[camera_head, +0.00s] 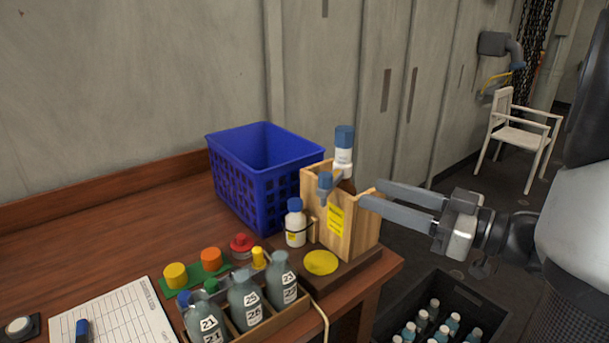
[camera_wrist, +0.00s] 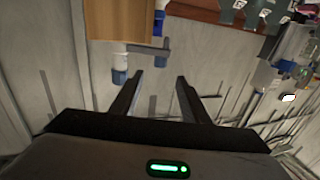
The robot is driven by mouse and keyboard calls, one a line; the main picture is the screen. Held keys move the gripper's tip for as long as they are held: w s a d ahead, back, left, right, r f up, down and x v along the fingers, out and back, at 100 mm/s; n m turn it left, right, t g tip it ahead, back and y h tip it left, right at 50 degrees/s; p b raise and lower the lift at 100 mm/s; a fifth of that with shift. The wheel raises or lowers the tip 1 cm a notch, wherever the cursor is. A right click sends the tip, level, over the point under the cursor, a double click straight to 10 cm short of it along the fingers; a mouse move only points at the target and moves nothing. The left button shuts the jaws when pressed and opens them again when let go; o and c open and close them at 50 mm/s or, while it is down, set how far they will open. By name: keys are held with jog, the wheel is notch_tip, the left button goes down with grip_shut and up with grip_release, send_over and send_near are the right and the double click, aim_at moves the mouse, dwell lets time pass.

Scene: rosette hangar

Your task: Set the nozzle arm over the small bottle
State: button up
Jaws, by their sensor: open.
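The small bottle (camera_head: 295,226), white with a blue cap, stands upright at the left side of a wooden box stand (camera_head: 352,228), with a dark band around it. The nozzle arm (camera_head: 334,182) juts from a white post with a blue top (camera_head: 343,150) on the stand. Its grey-blue nozzle (camera_head: 324,186) points down, higher than the bottle and to its right in the head view. The arm also shows in the wrist view (camera_wrist: 148,49), just beyond my fingertips. My gripper (camera_head: 369,193) is open and empty at the stand's right side; its fingers show apart in the wrist view (camera_wrist: 159,78).
A blue crate (camera_head: 260,205) stands behind the bottle. A yellow disc (camera_head: 321,262) lies in front of the stand. A rack of numbered grey bottles (camera_head: 247,299) fills the table's front. A dark crate of bottles (camera_head: 485,306) sits below the right edge.

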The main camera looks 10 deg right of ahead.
aim_at(319, 175)
jog(key=b+x, duration=0.2)
jog(key=x, duration=1.4)
jog(key=shift+s, duration=0.1)
grip_shut()
